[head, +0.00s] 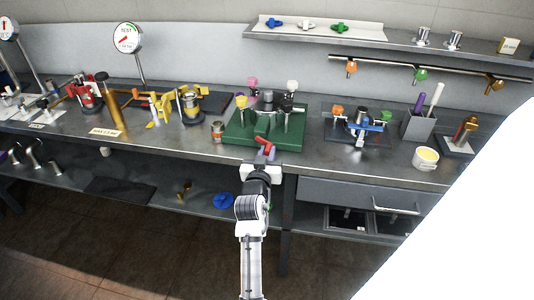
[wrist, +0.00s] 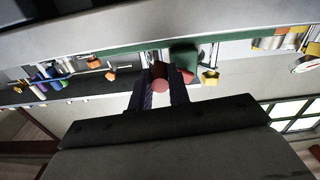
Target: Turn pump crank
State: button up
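The pump is a dark unit on a green base (head: 241,137) at the middle of the bench. A red crank (head: 264,146) sticks out at its front edge. My gripper (head: 262,163) is at the crank, just in front of the bench edge. In the wrist view, a round pinkish-red knob (wrist: 160,86) sits between the two dark fingers of my gripper (wrist: 160,80). The fingers are close together, one on each side of the knob, and look shut on it. More red of the crank (wrist: 187,76) shows beyond the right finger. The crank's pivot is hidden.
A small jar (head: 217,131) stands left of the green base. A blue-handled device (head: 364,125) and a grey holder (head: 419,124) stand to the right. Below the bench are a drawer (head: 345,194) and a lower shelf with a blue knob (head: 224,201).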

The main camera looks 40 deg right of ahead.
grip_shut()
jog(key=shift+r+n+p, duration=0.35)
jog(key=shift+n+p, duration=0.15)
jog(key=shift+n, duration=0.2)
jog(key=shift+s+d+r+n, duration=0.15)
jog(key=shift+n, duration=0.55)
jog(key=o, duration=0.6)
grip_release()
jog(key=shift+o, duration=0.2)
